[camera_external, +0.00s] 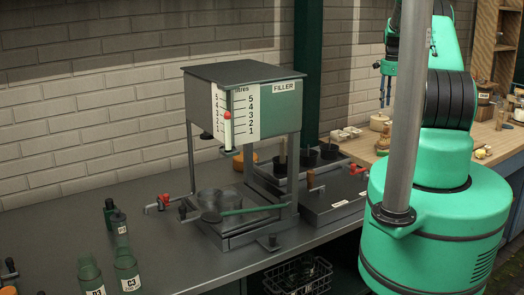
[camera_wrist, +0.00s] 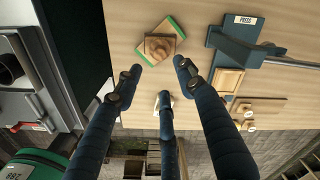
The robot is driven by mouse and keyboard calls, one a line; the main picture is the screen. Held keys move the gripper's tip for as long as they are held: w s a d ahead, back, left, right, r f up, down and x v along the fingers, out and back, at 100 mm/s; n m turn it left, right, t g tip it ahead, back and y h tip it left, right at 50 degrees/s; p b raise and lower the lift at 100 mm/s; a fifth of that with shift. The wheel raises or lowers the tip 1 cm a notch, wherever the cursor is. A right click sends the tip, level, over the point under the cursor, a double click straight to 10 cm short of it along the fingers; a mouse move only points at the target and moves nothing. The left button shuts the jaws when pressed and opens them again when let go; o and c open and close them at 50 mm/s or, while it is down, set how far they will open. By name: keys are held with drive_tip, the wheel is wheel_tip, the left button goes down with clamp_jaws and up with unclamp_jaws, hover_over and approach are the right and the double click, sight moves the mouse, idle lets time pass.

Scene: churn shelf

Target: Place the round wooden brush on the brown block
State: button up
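My gripper (camera_external: 386,88) is above the wooden bench, fingers pointing down. In the wrist view its three dark blue fingers (camera_wrist: 159,75) are spread open with nothing between them. Beyond the fingertips, a square wooden piece with green edges and a brown wooden top (camera_wrist: 160,46) lies on the bench. A small pale thing (camera_wrist: 163,101) is partly hidden by the middle finger. In the external view a round pale wooden piece with a small knob (camera_external: 380,122) stands on the bench, with an orange-brown piece (camera_external: 383,143) in front. I cannot tell which is the brush or the block.
The PRESS device (camera_wrist: 240,38) with its long handle is right of the fingers, near wooden trays (camera_wrist: 228,81). Pale bench surface (camera_wrist: 195,20) is clear between.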

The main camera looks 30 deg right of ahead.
drive_tip(key=s+a+r+n+t+h, duration=0.2)
drive_tip(key=a+r+n, duration=1)
drive_tip(key=a+r, duration=2.15)
drive_tip(key=s+a+r+n+t+y, duration=0.1)
drive_tip(key=s+a+r+n, duration=0.35)
drive_tip(key=s+a, duration=0.4)
drive_tip(key=s+a+n+t, duration=0.1)
drive_tip(key=s+a+n, duration=0.4)
drive_tip(key=s+a, duration=0.5)
drive_tip(key=s+a+n+t+y, duration=0.1)
drive_tip(key=s+a+n, duration=0.4)
drive_tip(key=s+a, duration=0.5)
drive_tip(key=s, duration=0.4)
drive_tip(key=shift+s+r+t, duration=0.15)
drive_tip(key=shift+r+t, duration=0.1)
drive_tip(key=shift+t, duration=0.05)
drive_tip(key=shift+f+n, duration=0.1)
drive_tip(key=shift+n, duration=0.15)
